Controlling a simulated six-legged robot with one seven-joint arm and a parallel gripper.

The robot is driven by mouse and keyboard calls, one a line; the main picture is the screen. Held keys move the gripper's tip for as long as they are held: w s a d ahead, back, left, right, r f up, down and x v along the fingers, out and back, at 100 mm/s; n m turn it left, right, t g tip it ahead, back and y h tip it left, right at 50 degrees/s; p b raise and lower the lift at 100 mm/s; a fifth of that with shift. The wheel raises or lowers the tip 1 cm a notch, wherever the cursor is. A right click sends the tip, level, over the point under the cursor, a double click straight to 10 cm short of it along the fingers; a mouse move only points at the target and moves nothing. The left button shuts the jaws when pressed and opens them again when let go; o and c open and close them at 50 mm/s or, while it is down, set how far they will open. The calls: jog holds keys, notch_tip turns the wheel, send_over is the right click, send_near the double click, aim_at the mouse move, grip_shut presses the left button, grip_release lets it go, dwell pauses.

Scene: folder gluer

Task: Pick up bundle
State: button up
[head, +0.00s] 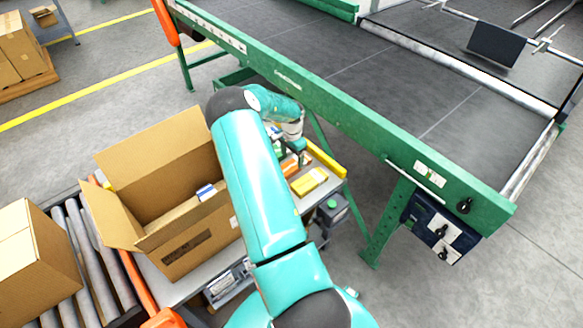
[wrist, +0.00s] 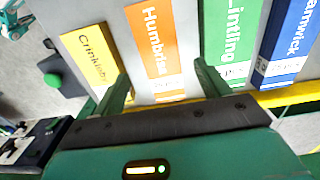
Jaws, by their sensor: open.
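Several flat carton bundles lie in a row on the grey table (head: 322,200). In the wrist view they are a yellow bundle (wrist: 86,50), an orange bundle (wrist: 155,42), a green bundle (wrist: 232,40) and a blue bundle (wrist: 292,40). The yellow bundle also shows in the head view (head: 309,182). My gripper (wrist: 161,74) is open and empty, with its fingers either side of the near end of the orange bundle. Whether the fingers touch it, I cannot tell. In the head view, my arm hides part of the row and my gripper (head: 298,153) is small.
An open cardboard box (head: 185,250) stands left of my arm with a small blue-and-white item (head: 206,191) inside. A closed carton (head: 30,262) sits on rollers (head: 88,255) at far left. The green-framed conveyor (head: 330,98) rises behind the table. A yellow rail (head: 327,159) edges the table.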

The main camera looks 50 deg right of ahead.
aim_at(293, 165)
jog(key=shift+d+f, duration=0.15)
jog(key=shift+f, duration=1.2)
jog(key=shift+d+f, duration=0.15)
jog(key=shift+f, duration=1.2)
jog(key=c, duration=1.1)
